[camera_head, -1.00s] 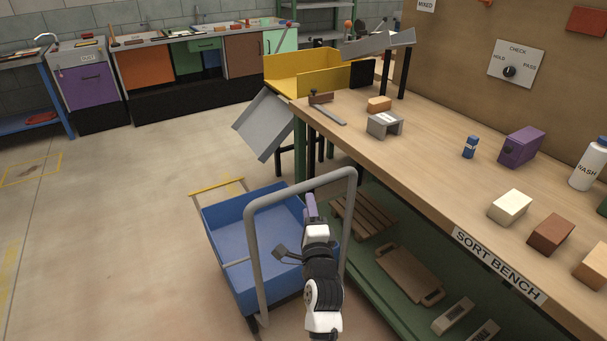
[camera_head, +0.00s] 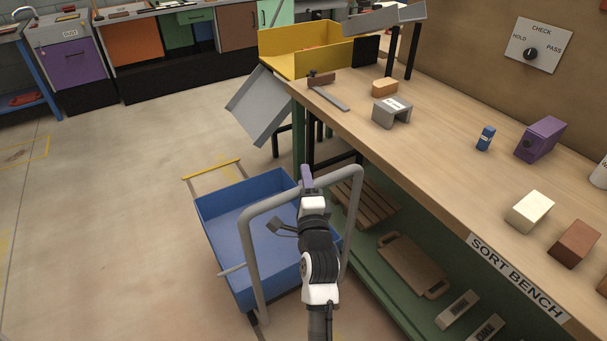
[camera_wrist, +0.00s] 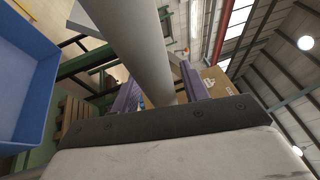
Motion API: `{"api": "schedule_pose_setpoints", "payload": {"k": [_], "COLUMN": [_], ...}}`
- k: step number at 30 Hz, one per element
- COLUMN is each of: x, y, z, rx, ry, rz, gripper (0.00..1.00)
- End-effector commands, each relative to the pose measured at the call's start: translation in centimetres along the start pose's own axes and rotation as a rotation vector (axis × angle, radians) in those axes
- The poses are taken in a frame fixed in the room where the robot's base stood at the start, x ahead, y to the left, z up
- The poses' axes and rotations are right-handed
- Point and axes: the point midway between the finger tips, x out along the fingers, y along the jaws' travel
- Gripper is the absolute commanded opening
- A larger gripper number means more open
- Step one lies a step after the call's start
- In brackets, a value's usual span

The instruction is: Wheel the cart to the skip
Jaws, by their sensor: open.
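The cart is a blue open tray (camera_head: 222,208) with a tall grey push handle (camera_head: 250,232) at its near end and a yellow bar (camera_head: 212,169) at its far end. It stands on the floor left of the bench, and its tray looks empty. My gripper (camera_head: 307,178) is at the top bar of the handle. In the wrist view, the grey bar (camera_wrist: 140,45) passes between my two purple fingers (camera_wrist: 158,92), which are open; contact cannot be told. The blue tray (camera_wrist: 30,75) shows at the left there. I cannot identify a skip for certain.
The sort bench (camera_head: 440,140) runs close along the cart's right side, with blocks on top and boards on its lower shelf. A yellow open container (camera_head: 300,62) and a tilted grey panel (camera_head: 258,107) are at its far end. Floor left of the cart (camera_head: 110,220) is clear.

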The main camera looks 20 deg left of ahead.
Motion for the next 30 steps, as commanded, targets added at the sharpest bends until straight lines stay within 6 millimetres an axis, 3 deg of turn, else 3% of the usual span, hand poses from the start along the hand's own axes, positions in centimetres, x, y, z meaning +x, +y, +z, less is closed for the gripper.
{"api": "schedule_pose_setpoints", "payload": {"k": [8,19,30], "x": [0.0,0.0,1.0], "y": [0.0,0.0,-0.1], "z": [0.0,0.0,0.4], "rx": [0.0,0.001,0.002], "ry": [0.0,0.0,-0.001], "rz": [0.0,0.0,-0.001], "gripper": [0.45,0.0,0.0]}}
